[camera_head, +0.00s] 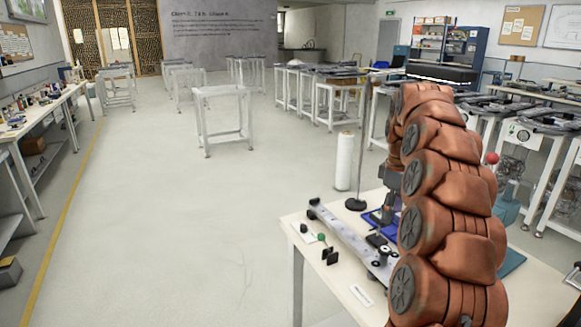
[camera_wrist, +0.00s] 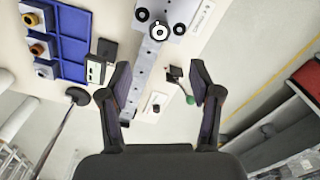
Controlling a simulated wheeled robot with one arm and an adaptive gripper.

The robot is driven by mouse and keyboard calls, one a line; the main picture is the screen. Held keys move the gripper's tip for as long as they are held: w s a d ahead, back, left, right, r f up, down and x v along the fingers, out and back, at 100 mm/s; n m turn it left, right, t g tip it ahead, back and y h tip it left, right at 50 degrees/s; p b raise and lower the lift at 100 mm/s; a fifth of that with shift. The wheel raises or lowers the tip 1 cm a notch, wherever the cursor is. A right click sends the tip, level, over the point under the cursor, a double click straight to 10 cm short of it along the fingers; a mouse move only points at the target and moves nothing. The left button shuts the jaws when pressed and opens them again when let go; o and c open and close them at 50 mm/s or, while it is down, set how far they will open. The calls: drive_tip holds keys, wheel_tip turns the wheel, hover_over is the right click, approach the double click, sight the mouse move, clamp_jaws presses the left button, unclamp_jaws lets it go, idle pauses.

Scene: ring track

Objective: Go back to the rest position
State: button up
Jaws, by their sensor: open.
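My gripper (camera_wrist: 160,78) is open and empty in the wrist view, its two dark fingers spread apart above the table. A grey metal rail (camera_wrist: 146,68) lies below and between the fingers. It runs across the white table (camera_head: 297,222) in the head view. A small black part with a green knob (camera_wrist: 188,97) lies near the right finger. In the head view, my orange arm hides much of the tray and most of the gripper.
A thin pole on a round black base (camera_head: 356,203) stands at the table's back edge. A white roll (camera_head: 344,162) stands behind it. White frame tables (camera_head: 222,92) stand farther off. A bench (camera_head: 35,108) lines the left wall. The floor at centre left is clear.

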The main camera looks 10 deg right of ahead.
drive_tip(key=s+a+r+m+p, duration=0.2)
drive_tip(key=s+a+r+p, duration=0.1)
drive_tip(key=s+a, duration=1.35)
drive_tip(key=s+a+f+m+g+p, duration=0.1)
drive_tip(key=s+a+f+m, duration=0.1)
drive_tip(key=s, duration=0.8)
drive_tip(key=s+a+f+m+p, duration=0.1)
drive_tip(key=s+a+f+m, duration=0.2)
drive_tip(key=s, duration=0.8)
wheel_tip(320, 180, down, 2)
drive_tip(key=shift+s+a+f+g, duration=0.15)
drive_tip(key=shift+a+g, duration=0.25)
drive_tip(key=shift+a, duration=0.8)
